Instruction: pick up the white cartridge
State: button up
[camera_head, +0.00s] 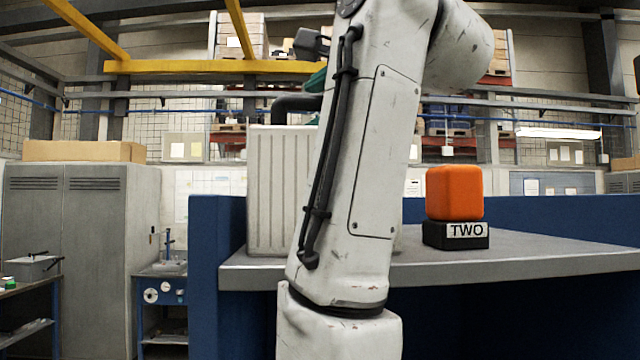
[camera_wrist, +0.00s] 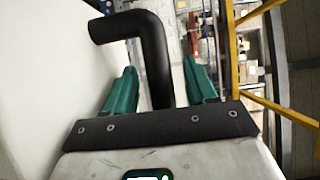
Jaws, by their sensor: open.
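The white cartridge (camera_head: 274,190) is a ribbed upright box on the grey tabletop, left of my arm in the head view. A bent black handle (camera_head: 290,102) rises from its top. My arm hides the cartridge's right part. In the wrist view, a pale surface, apparently the cartridge (camera_wrist: 45,85), fills the left side, and the black handle (camera_wrist: 152,60) runs between the green fingers of my gripper (camera_wrist: 160,68). The fingers are apart, with gaps visible on both sides of the handle. In the head view, a green finger shows just above the handle, partly behind my arm.
An orange block (camera_head: 454,192) sits on a black base labelled TWO on the table (camera_head: 520,255), right of my arm. A blue panel (camera_head: 560,217) borders the back. Grey cabinets (camera_head: 80,250) and a small blue workbench (camera_head: 165,290) stand left.

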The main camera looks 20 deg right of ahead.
grip_shut()
dwell(0.4)
jog(key=shift+f, duration=0.1)
dwell(0.8)
